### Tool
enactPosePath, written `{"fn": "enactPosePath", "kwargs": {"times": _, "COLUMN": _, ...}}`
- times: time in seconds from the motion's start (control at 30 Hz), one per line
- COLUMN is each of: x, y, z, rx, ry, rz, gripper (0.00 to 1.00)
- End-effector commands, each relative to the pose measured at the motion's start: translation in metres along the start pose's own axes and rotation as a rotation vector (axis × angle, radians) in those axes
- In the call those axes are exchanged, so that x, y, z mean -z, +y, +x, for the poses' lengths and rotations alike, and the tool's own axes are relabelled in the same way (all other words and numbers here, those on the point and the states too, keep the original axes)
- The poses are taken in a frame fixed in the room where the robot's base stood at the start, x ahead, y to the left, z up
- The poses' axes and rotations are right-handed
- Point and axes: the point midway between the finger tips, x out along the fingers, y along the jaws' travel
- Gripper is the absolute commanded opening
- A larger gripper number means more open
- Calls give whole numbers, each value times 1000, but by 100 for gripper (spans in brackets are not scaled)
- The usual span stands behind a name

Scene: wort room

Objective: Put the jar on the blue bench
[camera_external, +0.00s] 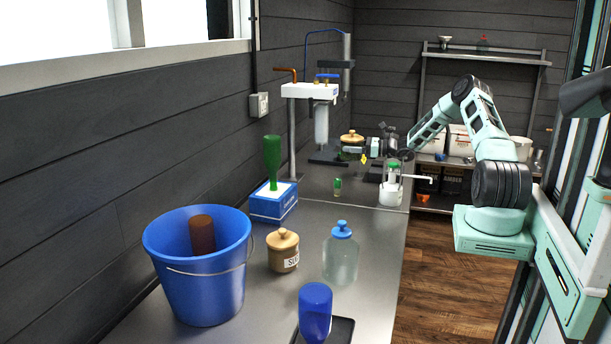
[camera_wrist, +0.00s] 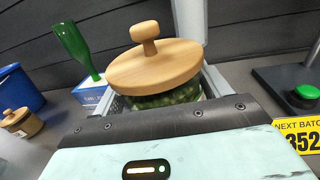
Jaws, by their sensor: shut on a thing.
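The jar (camera_wrist: 168,97) has a round wooden lid with a knob and green contents behind clear walls. It fills the middle of the wrist view, upright with a slight tilt in the picture. My gripper (camera_wrist: 163,96) is shut on the jar, its grey fingers on either side below the lid. In the external view the jar's lid (camera_external: 351,138) shows at the far part of the steel bench (camera_external: 215,306), at the end of my arm. Whether its base touches the bench is hidden. I cannot make out a bench with a blue surface.
A green bottle (camera_external: 272,160) stands upside down on a blue box (camera_external: 273,205). A blue bucket (camera_external: 205,285), a lidded tan pot (camera_external: 283,255), a clear bottle (camera_external: 341,262) and a blue bottle (camera_external: 315,309) stand nearer. A tap stand (camera_external: 310,90) rises beside the jar. Shelves (camera_external: 490,57) stand behind.

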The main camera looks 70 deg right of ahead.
Motion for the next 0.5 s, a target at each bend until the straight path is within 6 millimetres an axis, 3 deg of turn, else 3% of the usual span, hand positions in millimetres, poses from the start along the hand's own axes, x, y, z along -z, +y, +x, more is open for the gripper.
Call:
{"fn": "enactPosePath", "kwargs": {"times": 0.03, "x": 17, "y": -7, "z": -2, "rx": 6, "ry": -3, "rz": -1, "gripper": 46}}
{"fn": "enactPosePath", "kwargs": {"times": 0.27, "x": 40, "y": -20, "z": -5, "rx": 12, "ry": -2, "rz": 1, "gripper": 46}}
{"fn": "enactPosePath", "kwargs": {"times": 0.5, "x": 79, "y": -20, "z": -5, "rx": 11, "ry": -2, "rz": 2, "gripper": 46}}
